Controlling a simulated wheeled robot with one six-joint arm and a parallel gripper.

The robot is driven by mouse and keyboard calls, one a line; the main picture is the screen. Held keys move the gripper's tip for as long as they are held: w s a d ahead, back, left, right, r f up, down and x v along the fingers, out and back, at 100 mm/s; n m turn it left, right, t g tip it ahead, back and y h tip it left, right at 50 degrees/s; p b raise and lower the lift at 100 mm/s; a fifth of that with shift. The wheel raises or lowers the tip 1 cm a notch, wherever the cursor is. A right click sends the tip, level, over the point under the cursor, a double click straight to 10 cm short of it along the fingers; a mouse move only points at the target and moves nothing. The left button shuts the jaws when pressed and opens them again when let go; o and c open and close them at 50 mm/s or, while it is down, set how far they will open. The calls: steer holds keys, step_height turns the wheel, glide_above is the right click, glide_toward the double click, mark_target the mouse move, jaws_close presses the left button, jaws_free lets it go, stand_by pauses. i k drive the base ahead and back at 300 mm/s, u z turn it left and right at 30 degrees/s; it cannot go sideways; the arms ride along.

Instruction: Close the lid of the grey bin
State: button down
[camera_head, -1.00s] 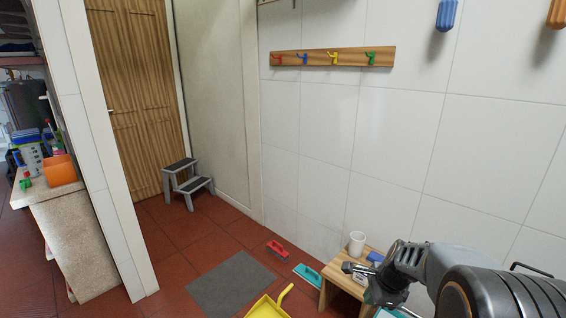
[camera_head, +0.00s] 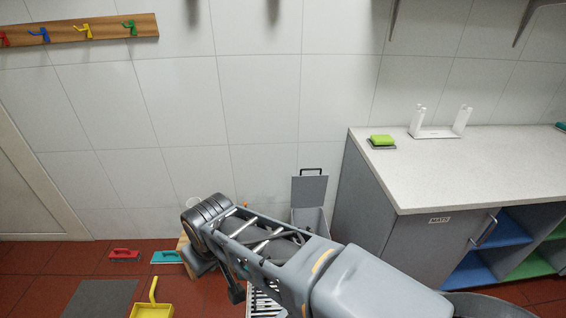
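The grey bin (camera_head: 309,220) stands on the floor against the tiled wall, left of the counter cabinet. Its lid (camera_head: 309,190) is raised upright at the back, with a dark handle on its top edge. My arm crosses the lower middle of the view and hides the lower part of the bin. A dark part near the arm's lower left end may belong to my gripper (camera_head: 236,292); its fingers do not show clearly, so I cannot tell if it is open or shut.
The counter (camera_head: 450,165) with a green sponge (camera_head: 382,140) and a white rack (camera_head: 440,125) stands right of the bin. A red brush (camera_head: 124,255), a teal brush (camera_head: 167,257), a yellow dustpan (camera_head: 152,309) and a grey mat (camera_head: 100,299) lie on the floor at left.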

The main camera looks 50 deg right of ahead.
mark_target(307, 190)
steer(key=u, duration=1.3)
steer(key=k, duration=1.2)
steer(key=z, duration=2)
steer(key=i, duration=0.5)
